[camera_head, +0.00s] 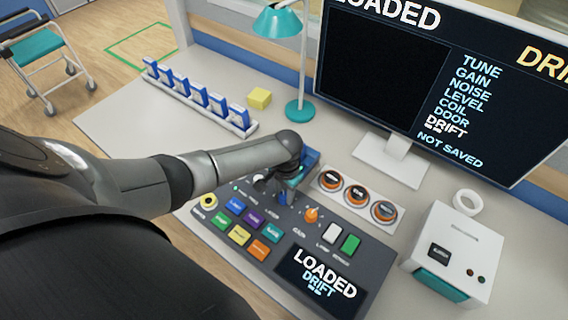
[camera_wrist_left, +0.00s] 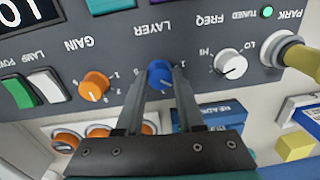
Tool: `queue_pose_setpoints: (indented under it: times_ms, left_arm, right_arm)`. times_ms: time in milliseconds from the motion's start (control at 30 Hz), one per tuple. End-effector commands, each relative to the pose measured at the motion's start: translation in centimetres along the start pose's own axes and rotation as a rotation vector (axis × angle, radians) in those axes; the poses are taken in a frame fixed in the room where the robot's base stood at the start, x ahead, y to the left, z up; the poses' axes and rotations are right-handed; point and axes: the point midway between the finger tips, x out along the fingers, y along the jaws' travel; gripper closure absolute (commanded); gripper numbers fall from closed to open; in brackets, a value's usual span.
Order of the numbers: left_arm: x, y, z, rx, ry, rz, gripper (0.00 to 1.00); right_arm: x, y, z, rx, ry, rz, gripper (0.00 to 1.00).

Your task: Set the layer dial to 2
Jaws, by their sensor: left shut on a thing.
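The layer dial (camera_wrist_left: 160,73) is a small blue knob on the dark console panel, under the upside-down label LAYER in the left wrist view. My left gripper (camera_wrist_left: 160,81) is shut on it, one finger on each side. Small marks stand beside the dial, but I cannot tell which number its pointer faces. In the head view my left arm reaches over the console (camera_head: 350,239), and its wrist hides most of the dial and the fingertips. My right gripper is not in view.
Beside the dial are the white FREQ knob (camera_wrist_left: 231,65) and the orange GAIN knob (camera_wrist_left: 94,87). A brass-coloured knob (camera_wrist_left: 290,56) stands by PARK. Coloured buttons (camera_head: 254,218) and a screen reading LOADED, DRIFT (camera_head: 318,280) are on the console. A lamp (camera_head: 300,108) stands behind.

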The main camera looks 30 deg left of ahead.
Motion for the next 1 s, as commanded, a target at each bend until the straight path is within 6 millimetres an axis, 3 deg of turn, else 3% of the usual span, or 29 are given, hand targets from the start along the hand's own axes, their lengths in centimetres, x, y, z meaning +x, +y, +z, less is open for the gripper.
queue_pose_setpoints:
  times_ms: [233,267,500,800,1000]
  left_arm:
    - [-0.1,0.0,-0.1,0.001,0.004,0.000,1.00]
    - [-0.1,0.0,-0.1,0.001,0.004,0.000,0.61]
    - [0.0,0.0,-0.1,0.002,0.003,0.000,0.34]
    - [-0.2,0.0,-0.1,0.002,0.002,0.000,0.33]
    - [-2.5,-0.1,-0.1,0.003,0.004,0.000,0.33]
  right_arm:
    - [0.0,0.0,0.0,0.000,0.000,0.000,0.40]
    - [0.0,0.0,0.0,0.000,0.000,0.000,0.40]
    - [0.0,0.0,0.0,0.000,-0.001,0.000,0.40]
    - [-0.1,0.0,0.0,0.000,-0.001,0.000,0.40]
    - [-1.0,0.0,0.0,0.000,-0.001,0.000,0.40]
